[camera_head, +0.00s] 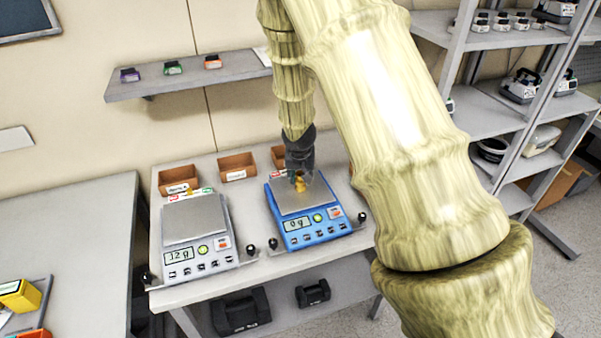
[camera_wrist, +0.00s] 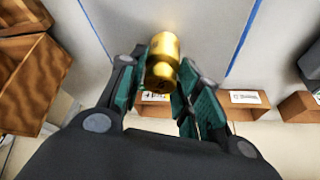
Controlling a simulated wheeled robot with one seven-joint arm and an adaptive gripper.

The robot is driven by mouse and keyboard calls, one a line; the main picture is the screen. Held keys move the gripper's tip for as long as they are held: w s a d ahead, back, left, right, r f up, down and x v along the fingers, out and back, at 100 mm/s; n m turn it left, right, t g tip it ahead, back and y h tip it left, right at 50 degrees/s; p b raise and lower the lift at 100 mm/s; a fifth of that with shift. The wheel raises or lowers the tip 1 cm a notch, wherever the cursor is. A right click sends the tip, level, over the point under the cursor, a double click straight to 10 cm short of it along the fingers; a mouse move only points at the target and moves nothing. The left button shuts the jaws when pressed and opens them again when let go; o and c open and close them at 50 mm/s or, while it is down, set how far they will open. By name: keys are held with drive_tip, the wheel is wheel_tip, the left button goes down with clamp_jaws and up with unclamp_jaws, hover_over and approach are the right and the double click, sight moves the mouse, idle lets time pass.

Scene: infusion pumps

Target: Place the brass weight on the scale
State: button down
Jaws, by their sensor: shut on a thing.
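The brass weight (camera_wrist: 162,62) is a small golden cylinder between the fingers of my gripper (camera_wrist: 158,88) in the wrist view. In the head view the weight (camera_head: 299,184) shows just below my gripper (camera_head: 299,172), over the pan of the blue scale (camera_head: 308,241). The gripper is shut on the weight. The blue scale's display reads 0 g. I cannot tell whether the weight touches the pan.
Small brown bins, including a left one (camera_head: 178,180) and a middle one (camera_head: 237,166), line the table's back edge. A wall shelf (camera_head: 190,75) holds small coloured items. Dark weights (camera_head: 240,311) lie on the lower shelf. A grey rack (camera_head: 500,110) stands at the right.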

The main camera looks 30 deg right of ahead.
drive_tip(key=shift+f, duration=0.15)
drive_tip(key=c, duration=1)
unclamp_jaws()
drive_tip(key=b+v, duration=0.2)
drive_tip(key=v, duration=1)
